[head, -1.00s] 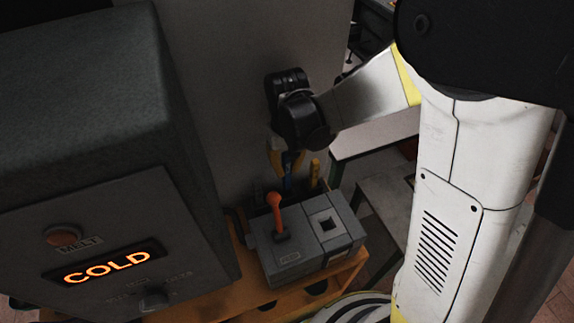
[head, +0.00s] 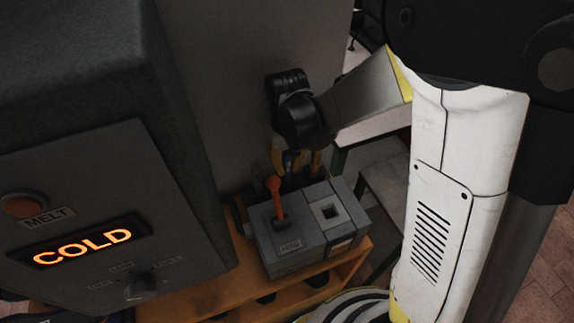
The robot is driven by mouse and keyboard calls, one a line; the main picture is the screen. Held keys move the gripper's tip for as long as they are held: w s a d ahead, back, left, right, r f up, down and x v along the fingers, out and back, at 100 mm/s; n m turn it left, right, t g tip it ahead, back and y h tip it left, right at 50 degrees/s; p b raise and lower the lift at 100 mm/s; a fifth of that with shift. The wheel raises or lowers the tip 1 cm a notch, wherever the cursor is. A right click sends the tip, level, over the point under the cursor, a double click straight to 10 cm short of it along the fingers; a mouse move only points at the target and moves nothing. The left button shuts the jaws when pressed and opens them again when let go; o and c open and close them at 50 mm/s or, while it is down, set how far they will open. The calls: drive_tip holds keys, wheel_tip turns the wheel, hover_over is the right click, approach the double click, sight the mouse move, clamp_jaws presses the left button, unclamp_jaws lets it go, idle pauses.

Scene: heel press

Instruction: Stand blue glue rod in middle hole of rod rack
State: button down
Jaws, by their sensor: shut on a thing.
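My gripper (head: 290,160) hangs behind the grey lever box, fingers pointing down. It is shut on the blue glue rod (head: 288,163), of which only a short blue stretch shows between the yellowish fingers. A yellow rod (head: 316,162) stands just right of it, partly behind my wrist. The rod rack is mostly hidden behind the grey box, in dark shadow. Its middle hole cannot be seen, and I cannot tell whether the blue rod's lower end is in a hole.
A large dark machine (head: 85,190) reading COLD fills the left. A grey panel (head: 240,90) rises behind.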

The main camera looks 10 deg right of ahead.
drive_tip(key=c, duration=1.4)
unclamp_jaws()
wheel_tip(320, 180, up, 12)
drive_tip(key=shift+r, duration=0.1)
